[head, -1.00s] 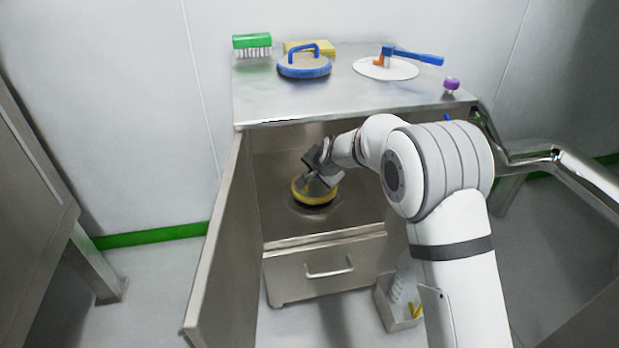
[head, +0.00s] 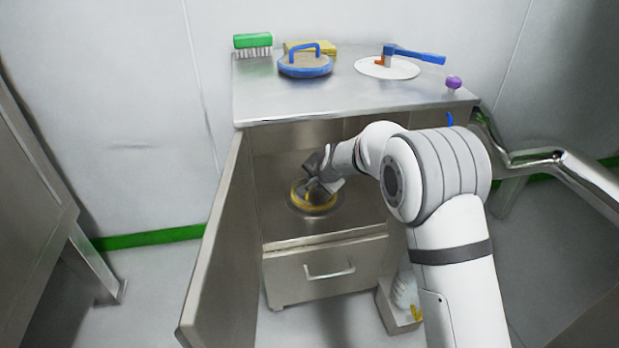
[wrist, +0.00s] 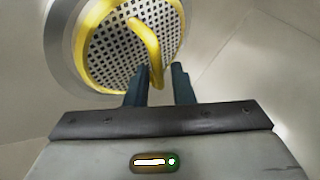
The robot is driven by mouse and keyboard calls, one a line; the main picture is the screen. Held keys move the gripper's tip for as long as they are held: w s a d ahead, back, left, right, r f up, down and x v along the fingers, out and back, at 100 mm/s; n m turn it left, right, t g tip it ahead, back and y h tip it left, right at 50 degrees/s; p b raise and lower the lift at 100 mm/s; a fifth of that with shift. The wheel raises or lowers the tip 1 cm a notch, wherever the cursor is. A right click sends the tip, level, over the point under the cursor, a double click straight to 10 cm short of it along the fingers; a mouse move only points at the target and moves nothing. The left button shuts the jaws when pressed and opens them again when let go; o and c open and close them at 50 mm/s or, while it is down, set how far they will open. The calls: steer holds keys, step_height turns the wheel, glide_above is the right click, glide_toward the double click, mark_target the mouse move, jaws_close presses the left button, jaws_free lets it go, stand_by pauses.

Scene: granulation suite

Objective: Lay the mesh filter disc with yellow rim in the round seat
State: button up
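The mesh filter disc with a yellow rim (head: 300,203) lies level inside the round seat (head: 291,206) in the open cabinet. In the wrist view, the perforated disc (wrist: 105,50) and its yellow arched handle (wrist: 147,42) fill the upper left, with the seat's grey ring (wrist: 60,50) around the rim. My gripper (head: 321,185) is above the disc and hides part of it in the head view. Its two fingers (wrist: 160,75) are apart, one on each side of the handle's near end, with gaps showing beside it.
The cabinet's open door (head: 217,250) stands left of my arm. On the cabinet top (head: 350,100) are a green brush (head: 252,41), a blue-handled round disc (head: 305,68), a yellow sponge, a white disc with a blue tool and a purple knob. A bin (head: 398,312) stands below right.

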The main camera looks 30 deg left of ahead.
steer(key=shift+o, duration=0.9)
steer(key=shift+r, duration=0.3)
steer(key=p+v, duration=0.4)
steer(key=v, duration=0.8)
steer(key=shift+r, duration=0.4)
